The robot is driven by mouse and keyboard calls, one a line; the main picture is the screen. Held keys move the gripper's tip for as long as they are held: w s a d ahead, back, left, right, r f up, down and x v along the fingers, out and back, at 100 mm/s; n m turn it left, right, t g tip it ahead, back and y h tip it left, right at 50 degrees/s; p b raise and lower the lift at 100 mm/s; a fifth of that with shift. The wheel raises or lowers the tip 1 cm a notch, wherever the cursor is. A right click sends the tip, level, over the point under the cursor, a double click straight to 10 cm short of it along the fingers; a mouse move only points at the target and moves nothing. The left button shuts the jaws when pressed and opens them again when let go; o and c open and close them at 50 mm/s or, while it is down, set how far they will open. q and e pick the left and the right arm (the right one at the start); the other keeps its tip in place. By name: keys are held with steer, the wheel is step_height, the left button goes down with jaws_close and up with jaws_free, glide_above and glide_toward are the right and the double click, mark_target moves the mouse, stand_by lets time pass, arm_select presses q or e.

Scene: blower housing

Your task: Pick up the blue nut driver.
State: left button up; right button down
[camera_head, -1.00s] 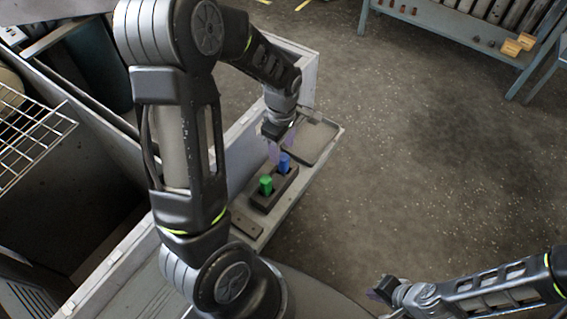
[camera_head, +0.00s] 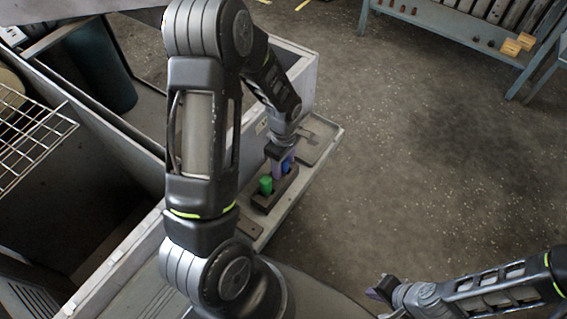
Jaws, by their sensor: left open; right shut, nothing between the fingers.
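The blue nut driver (camera_head: 286,166) stands upright in a dark holder block (camera_head: 264,204) on the ledge, with only its blue handle showing. A green-handled driver (camera_head: 266,185) stands beside it in the same block. My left gripper (camera_head: 284,168) is open, pointing down, with its fingers at the blue handle and partly covering it. I cannot tell whether the fingers touch it. My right gripper (camera_head: 377,291) is shut and empty at the lower right, far from the holder.
A shallow grey tray (camera_head: 325,136) lies on the ledge behind the holder. A small flat dark piece (camera_head: 246,224) lies in front of it. A wire rack (camera_head: 30,130) is at the left. A bench with yellow blocks (camera_head: 518,44) stands at the upper right, with open floor between.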

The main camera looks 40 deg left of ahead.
stand_by(0.6)
arm_select(q)
jaws_close()
stand_by(0.4)
